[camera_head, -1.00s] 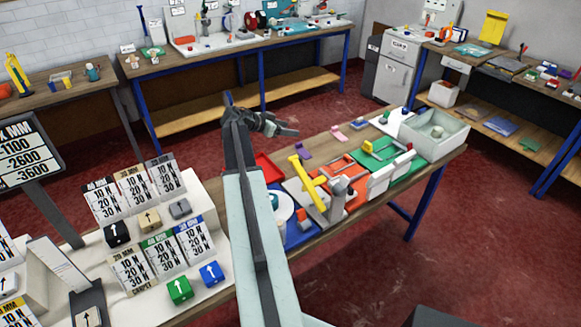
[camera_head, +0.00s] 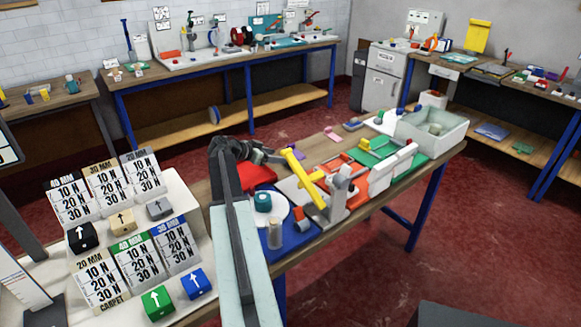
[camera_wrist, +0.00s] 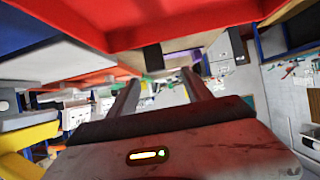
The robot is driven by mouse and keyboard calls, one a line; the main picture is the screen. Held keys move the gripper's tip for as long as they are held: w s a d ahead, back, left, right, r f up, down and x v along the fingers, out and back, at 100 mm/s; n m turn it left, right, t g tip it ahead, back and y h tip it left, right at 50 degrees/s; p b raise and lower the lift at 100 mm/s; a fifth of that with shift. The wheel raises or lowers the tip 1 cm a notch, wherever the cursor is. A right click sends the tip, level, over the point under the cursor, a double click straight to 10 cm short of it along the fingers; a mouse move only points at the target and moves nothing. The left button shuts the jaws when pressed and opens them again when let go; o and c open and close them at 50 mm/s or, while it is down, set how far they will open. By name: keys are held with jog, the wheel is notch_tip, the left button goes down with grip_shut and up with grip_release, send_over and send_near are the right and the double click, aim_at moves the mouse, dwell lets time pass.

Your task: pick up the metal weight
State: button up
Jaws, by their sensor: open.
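I cannot make out for sure which thing is the metal weight. A small grey-beige cylinder (camera_head: 274,234) stands upright on the blue mat (camera_head: 298,241) at the table's near side, right of my arm; it may be the weight. My gripper (camera_head: 274,157) is over the far side of the table, beside the yellow-handled tool (camera_head: 303,166) and above the red tray (camera_head: 258,178), well apart from the cylinder. In the wrist view my two fingers (camera_wrist: 160,85) are spread with nothing between them. The red tray (camera_wrist: 185,22) fills the top of that view.
A teal roll (camera_head: 263,202) sits on a white disc beside the blue mat. A clamp fixture (camera_head: 338,196), orange and green mats and a white bin (camera_head: 451,135) crowd the table to the right. Labelled cards and arrow blocks (camera_head: 158,303) stand at left.

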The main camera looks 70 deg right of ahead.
jog(key=shift+x, duration=0.8)
jog(key=b+x, duration=0.2)
jog(key=x, duration=0.1)
jog(key=b+x, duration=0.1)
jog(key=shift+s+f, duration=0.3)
jog(key=shift+f, duration=0.2)
jog(key=shift+s+d, duration=0.15)
jog(key=shift+r, duration=0.1)
grip_shut()
